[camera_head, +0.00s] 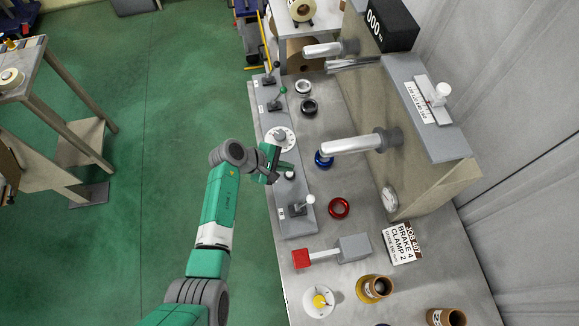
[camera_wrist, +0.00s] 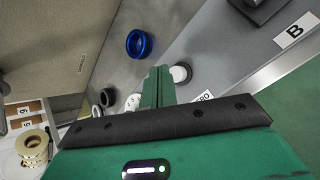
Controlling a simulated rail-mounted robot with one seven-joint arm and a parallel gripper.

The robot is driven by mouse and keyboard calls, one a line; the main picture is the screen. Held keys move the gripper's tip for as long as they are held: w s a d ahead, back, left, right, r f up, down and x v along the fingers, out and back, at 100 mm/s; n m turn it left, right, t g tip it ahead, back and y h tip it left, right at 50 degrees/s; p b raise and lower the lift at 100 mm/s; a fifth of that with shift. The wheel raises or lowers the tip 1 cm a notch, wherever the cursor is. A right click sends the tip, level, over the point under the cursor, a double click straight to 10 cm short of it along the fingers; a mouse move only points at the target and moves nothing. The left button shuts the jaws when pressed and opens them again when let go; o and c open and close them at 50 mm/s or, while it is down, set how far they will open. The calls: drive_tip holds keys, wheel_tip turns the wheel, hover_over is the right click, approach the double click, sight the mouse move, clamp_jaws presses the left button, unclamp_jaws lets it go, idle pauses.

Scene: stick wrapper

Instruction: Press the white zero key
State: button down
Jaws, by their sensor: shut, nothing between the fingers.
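The white zero key (camera_wrist: 181,73) is a small round white button on the grey panel, beside a partly hidden label ending in "RO" (camera_wrist: 203,97). In the head view the white key (camera_head: 290,175) sits just below and right of my gripper (camera_head: 276,168). In the wrist view the closed fingers of my gripper (camera_wrist: 158,80) are together and empty, and their tips appear just left of the key. I cannot tell whether they touch it or how high they are above it.
The white dial (camera_head: 280,138) is just above the key on the panel, and a white-knobbed lever (camera_head: 309,200) is below it. A blue ring (camera_head: 324,159) and a red ring (camera_head: 339,208) lie to the right. A metal roller (camera_head: 352,145) juts out nearby.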

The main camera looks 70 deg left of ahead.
sight(286, 175)
wheel_tip(286, 175, up, 5)
drive_tip(key=p, duration=0.4)
drive_tip(key=shift+f, duration=0.1)
